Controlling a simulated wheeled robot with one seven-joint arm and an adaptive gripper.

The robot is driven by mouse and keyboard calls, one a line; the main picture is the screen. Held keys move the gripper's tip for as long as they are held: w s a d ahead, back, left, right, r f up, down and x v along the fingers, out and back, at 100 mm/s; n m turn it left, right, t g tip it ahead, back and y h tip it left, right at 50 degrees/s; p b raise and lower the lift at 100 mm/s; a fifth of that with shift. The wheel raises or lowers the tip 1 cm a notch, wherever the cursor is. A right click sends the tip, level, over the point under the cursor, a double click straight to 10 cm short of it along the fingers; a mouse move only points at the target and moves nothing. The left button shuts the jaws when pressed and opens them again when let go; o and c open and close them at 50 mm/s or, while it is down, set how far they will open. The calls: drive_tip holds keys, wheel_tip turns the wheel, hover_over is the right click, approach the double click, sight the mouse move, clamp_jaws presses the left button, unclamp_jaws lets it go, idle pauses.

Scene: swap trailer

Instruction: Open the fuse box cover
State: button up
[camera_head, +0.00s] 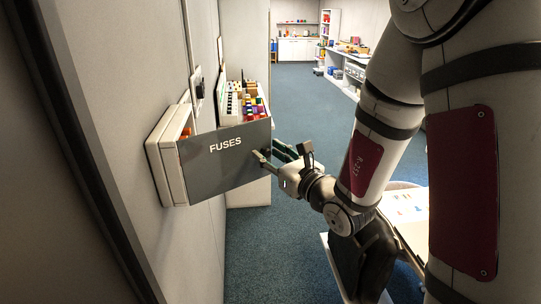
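The fuse box (169,163) is a pale casing on the wall at the left, with an orange part showing inside its top. Its dark grey cover (215,165), marked "FUSES", stands out from the wall at a wide angle, with its face toward the camera. My gripper (272,154) is at the cover's free right edge, coming from the right. One dark fingertip overlaps the cover's face near that edge, and other dark finger parts show to its right. Whether the fingers are closed on the edge is not clear.
Coloured items and white racks (243,107) show above and behind the cover. A small panel (196,88) is on the wall. A pale table (405,210) stands at the lower right behind my arm. Blue carpet (310,105) is clear toward the back, where shelves and counters stand.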

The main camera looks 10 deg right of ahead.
wheel_tip(320, 180, up, 10)
idle(0.5)
